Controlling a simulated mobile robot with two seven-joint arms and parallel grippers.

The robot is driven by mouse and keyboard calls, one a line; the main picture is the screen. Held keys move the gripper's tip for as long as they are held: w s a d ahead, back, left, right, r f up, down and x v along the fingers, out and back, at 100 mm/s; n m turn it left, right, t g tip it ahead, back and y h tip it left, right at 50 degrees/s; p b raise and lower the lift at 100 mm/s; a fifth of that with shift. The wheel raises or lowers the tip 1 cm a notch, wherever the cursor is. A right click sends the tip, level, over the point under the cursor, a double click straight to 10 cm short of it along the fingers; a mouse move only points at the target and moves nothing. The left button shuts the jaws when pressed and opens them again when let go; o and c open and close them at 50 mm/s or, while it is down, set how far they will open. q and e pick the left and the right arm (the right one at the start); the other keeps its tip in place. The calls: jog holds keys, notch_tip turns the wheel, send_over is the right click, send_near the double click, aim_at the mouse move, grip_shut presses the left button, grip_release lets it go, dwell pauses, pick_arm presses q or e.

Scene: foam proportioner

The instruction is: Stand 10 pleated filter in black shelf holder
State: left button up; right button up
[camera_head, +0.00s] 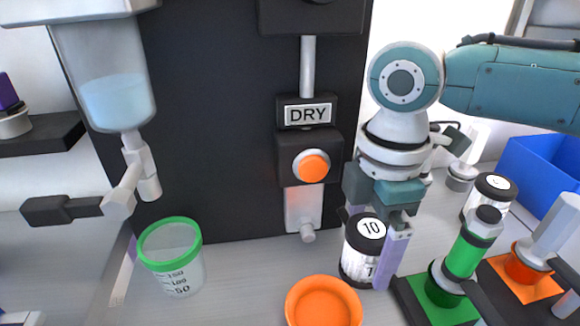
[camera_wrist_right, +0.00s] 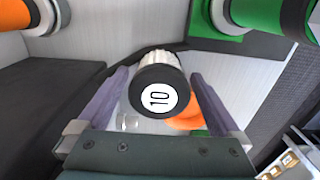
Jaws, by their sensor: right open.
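The 10 pleated filter (camera_head: 360,262) stands upright on the grey worktop, with a black cap marked 10 and a white pleated body. My right gripper (camera_head: 370,248) is open and comes down around it. In the right wrist view the filter (camera_wrist_right: 158,88) sits between the two purple fingers (camera_wrist_right: 160,95), with a gap on each side. A black shelf (camera_head: 42,138) is at the far left with a grey round fitting and a purple piece on it. I cannot tell whether this is the shelf holder. My left gripper is not in view.
An orange bowl (camera_head: 323,303) is left of the filter. A green-rimmed measuring cup (camera_head: 172,255) stands further left. Green (camera_head: 464,255) and orange (camera_head: 525,268) fittings, another black-capped filter (camera_head: 492,188) and a blue bin (camera_head: 535,165) are at right. A black DRY panel (camera_head: 220,130) rises behind.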

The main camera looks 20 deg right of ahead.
jog(key=shift+f, duration=0.5)
jog(key=shift+c, duration=0.2)
jog(key=shift+r, duration=0.1)
jog(key=c, duration=1.5)
